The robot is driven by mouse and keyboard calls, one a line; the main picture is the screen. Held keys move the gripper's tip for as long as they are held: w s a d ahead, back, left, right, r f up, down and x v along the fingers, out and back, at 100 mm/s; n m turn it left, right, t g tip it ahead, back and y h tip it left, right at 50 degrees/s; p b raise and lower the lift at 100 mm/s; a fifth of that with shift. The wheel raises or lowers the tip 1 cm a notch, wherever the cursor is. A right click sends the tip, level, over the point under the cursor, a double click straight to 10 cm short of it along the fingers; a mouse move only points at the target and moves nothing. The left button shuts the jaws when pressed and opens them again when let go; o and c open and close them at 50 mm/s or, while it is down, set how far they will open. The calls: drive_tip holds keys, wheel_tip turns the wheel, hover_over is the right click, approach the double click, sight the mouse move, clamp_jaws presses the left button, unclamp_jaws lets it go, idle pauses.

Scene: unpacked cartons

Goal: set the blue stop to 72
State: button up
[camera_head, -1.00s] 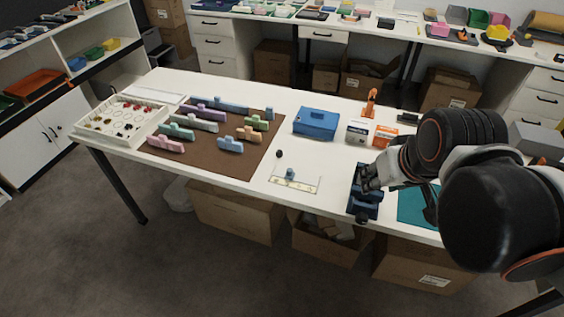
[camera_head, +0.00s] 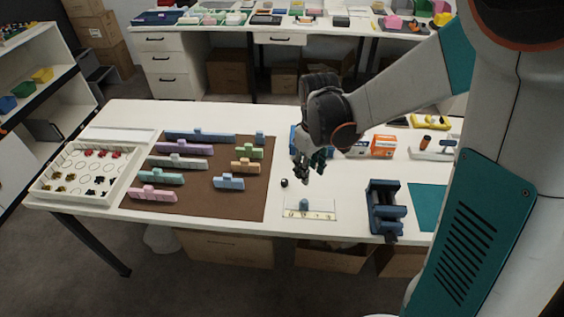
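The small blue stop (camera_head: 304,204) sits at the upper edge of a pale strip with a yellowish scale (camera_head: 324,215), near the front edge of the white table. The scale's numbers are too small to read. My gripper (camera_head: 309,174) points down above the table, behind the stop and slightly right of it in the picture, apart from it. The fingers are dark and small here, and I cannot tell how far apart they are. I see nothing held in them.
A small black knob (camera_head: 284,183) stands left of my gripper. A dark blue vise (camera_head: 385,207) stands to the right. A brown mat (camera_head: 199,207) with several pastel blocks lies to the left. Small boxes (camera_head: 384,146) and a partly hidden blue box stand behind.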

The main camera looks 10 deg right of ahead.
sight(304, 200)
drive_tip(key=f+b, duration=0.1)
drive_tip(key=f, duration=0.3)
drive_tip(key=f+b, duration=0.2)
drive_tip(key=f, duration=0.3)
drive_tip(key=f+b, duration=0.2)
drive_tip(key=f, duration=0.3)
drive_tip(key=shift+w+a+f, duration=0.2)
drive_tip(key=shift+w, duration=0.1)
drive_tip(key=shift+c, duration=0.4)
clamp_jaws()
